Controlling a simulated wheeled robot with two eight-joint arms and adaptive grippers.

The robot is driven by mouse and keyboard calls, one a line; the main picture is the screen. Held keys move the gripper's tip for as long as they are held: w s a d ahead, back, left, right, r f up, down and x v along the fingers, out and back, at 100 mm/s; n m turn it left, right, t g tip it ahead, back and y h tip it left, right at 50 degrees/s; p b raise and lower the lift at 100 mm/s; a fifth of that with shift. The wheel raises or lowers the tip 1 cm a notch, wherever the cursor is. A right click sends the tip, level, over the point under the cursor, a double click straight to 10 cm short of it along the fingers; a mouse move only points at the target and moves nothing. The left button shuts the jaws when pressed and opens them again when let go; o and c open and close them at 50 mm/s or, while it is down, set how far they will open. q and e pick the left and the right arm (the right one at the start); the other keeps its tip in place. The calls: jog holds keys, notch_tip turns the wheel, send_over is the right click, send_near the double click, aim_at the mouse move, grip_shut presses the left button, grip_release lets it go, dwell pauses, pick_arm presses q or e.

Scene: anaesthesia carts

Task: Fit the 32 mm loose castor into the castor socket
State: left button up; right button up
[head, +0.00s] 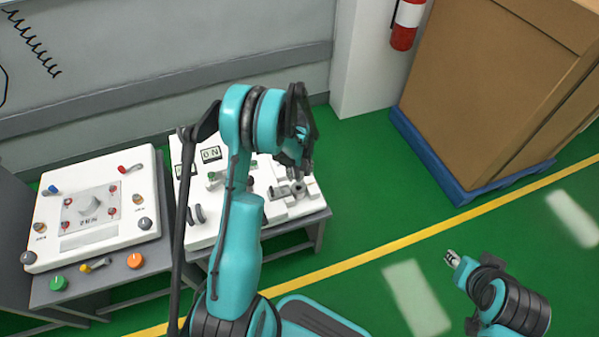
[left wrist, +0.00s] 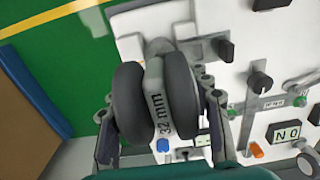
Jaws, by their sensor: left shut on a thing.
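The castor (left wrist: 155,95) has two dark wheels and a grey body marked "32 mm". My left gripper (left wrist: 160,128) is shut on it, with one finger on each side in the left wrist view. In the head view my left gripper (head: 303,150) is over the right part of the white panel, and the castor is hard to make out there. A grey round fitting (head: 298,188) lies just below the gripper in that view; I cannot tell whether it is the castor socket. The castor hides what lies behind it. My right gripper (head: 452,258) is over the floor, too small to read.
A second white panel (head: 140,180) with knobs and switches stands on a grey table at left. The panel under my left gripper carries switches, a black knob (left wrist: 260,82) and an "NO" plate (left wrist: 287,132). A large box (head: 490,90) on a blue pallet stands right. Green floor between is clear.

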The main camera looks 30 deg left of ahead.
pick_arm(q)
jog(key=shift+f+b, duration=2.1)
jog(key=shift+f, duration=1.7)
jog(key=o, duration=1.2)
jog(key=shift+o, duration=0.2)
notch_tip(320, 180, up, 12)
